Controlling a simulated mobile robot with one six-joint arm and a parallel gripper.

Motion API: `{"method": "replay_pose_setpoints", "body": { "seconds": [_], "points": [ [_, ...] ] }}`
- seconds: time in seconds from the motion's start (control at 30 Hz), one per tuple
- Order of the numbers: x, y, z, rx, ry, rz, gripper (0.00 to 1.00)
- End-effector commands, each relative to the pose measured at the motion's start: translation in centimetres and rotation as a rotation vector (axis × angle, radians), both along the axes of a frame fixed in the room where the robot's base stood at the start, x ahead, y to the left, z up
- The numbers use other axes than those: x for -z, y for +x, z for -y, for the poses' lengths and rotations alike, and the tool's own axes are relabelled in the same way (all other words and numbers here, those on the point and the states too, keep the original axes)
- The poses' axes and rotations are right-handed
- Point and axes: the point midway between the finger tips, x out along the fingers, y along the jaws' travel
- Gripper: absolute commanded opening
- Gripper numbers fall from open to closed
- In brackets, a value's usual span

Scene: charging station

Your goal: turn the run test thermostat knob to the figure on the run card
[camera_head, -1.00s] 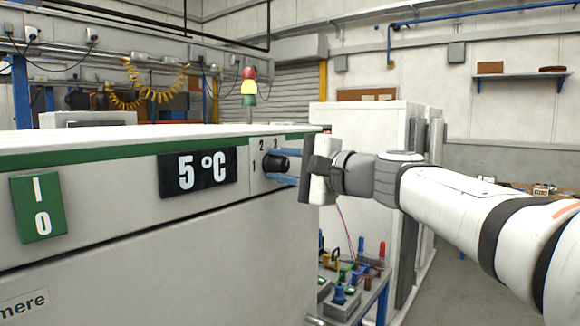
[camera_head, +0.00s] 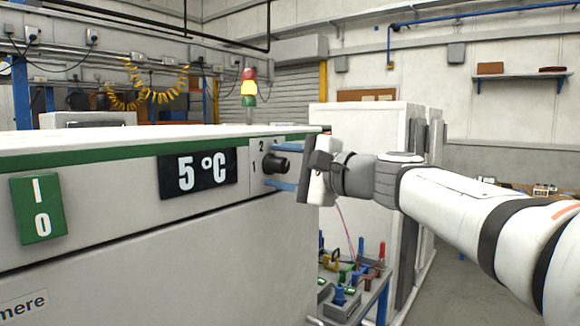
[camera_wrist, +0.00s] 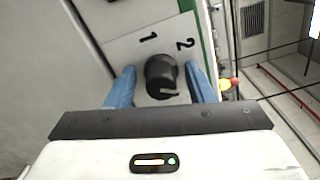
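The black thermostat knob (camera_head: 275,163) is on a pale dial plate at the right end of the machine front, right of the dark "5 °C" panel (camera_head: 198,171). The dial figures 1 and 2 show; the wrist view shows the knob (camera_wrist: 161,74) with a pale mark on its near end. My gripper (camera_head: 277,168) is at the knob, its blue fingers above and below it. In the wrist view my gripper (camera_wrist: 161,68) has a finger on each side of the knob, with gaps visible, so it looks open. No run card is readable.
A green I/0 switch (camera_head: 38,207) is at the left of the machine front. A stack light (camera_head: 249,87) stands behind the machine. A small bench (camera_head: 372,297) with coloured items is below my arm. White cabinets (camera_head: 365,130) stand behind my gripper.

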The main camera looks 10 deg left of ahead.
Motion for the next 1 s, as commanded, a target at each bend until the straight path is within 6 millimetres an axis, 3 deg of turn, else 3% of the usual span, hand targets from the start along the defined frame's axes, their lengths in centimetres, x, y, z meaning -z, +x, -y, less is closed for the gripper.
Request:
{"method": "replay_pose_setpoints", "body": {
  "seconds": [0.33,0.7,1.0],
  "points": [
    [0.0,-0.2,0.6,0.002,0.001,0.002,0.52],
    [0.1,-2.3,6.0,0.005,0.001,0.003,0.52],
    [0.0,-3.0,7.3,0.000,0.000,0.000,0.52]
  ]
}}
